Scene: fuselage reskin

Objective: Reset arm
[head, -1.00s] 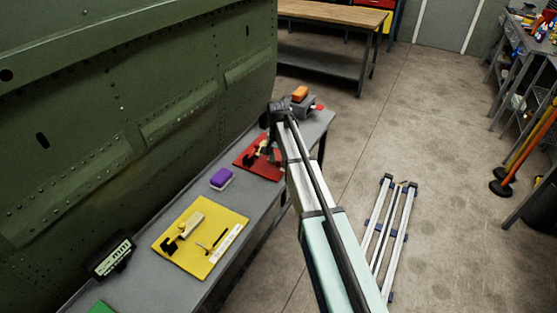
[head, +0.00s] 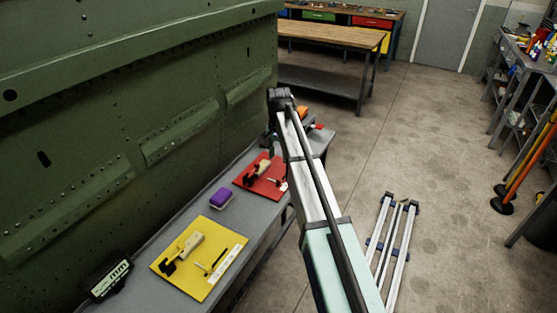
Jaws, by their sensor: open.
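My arm (head: 318,205) reaches up from the bottom of the head view to a dark joint (head: 280,98) above the far end of the grey bench. My gripper cannot be made out; it seems hidden behind or beyond that joint. On the bench (head: 243,228) lie a yellow mat (head: 215,287) and a red mat (head: 244,180), each bearing a tool with a pale handle. A purple block (head: 219,197) sits between the mats. An orange item (head: 303,113) shows behind my arm at the bench's far end.
A green riveted fuselage panel (head: 130,90) stands along the bench's left side. A dark device (head: 106,276) sits at the near left. A rail frame (head: 393,235) lies on the floor at right. A wooden table (head: 335,36) stands behind. The middle floor is clear.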

